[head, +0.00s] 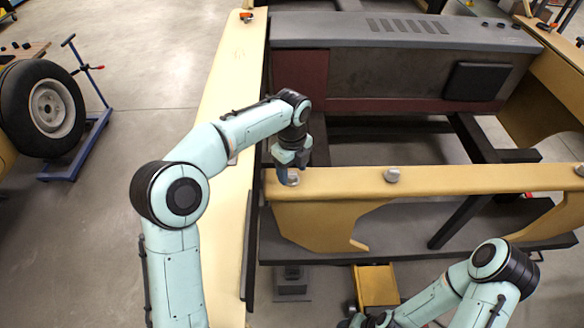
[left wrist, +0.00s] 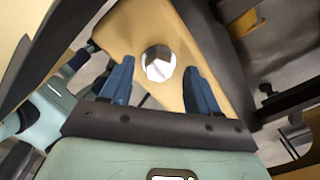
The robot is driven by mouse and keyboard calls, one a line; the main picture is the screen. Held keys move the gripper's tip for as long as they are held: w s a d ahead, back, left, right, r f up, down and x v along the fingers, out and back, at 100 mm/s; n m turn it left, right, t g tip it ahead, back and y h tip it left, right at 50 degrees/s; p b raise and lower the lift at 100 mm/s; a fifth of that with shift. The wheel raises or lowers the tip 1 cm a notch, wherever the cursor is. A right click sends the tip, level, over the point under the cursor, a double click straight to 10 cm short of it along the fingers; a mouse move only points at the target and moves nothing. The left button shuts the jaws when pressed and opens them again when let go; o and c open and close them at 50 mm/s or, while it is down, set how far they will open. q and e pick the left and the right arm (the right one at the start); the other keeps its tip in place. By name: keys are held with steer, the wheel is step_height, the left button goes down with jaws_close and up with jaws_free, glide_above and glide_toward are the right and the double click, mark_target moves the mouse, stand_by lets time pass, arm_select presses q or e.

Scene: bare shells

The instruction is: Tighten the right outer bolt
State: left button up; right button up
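A tan crossbeam (head: 340,182) runs across the open body shell and carries three silver bolts along its top. The left-end bolt (head: 294,180) is partly hidden by my left gripper (head: 287,174). The middle bolt (head: 392,175) and the right-end bolt (head: 580,170) stand clear, the latter at the picture's edge. In the left wrist view, a round bolt head (left wrist: 158,64) lies between the two blue fingers of my left gripper (left wrist: 157,72). They are open, with gaps on both sides. My right arm enters at the lower right; its fingers are not visible.
A dark panel with slots (head: 400,60) lies behind the beam. A long tan side rail (head: 222,100) runs along the left. A yellow box (head: 376,285) is below the beam. A wheel on a blue stand (head: 75,150) is at the far left.

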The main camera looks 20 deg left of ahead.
mark_target(292, 175)
arm_select(q)
step_height(292, 175, up, 14)
steer(key=shift+f, duration=0.25)
stand_by(0.6)
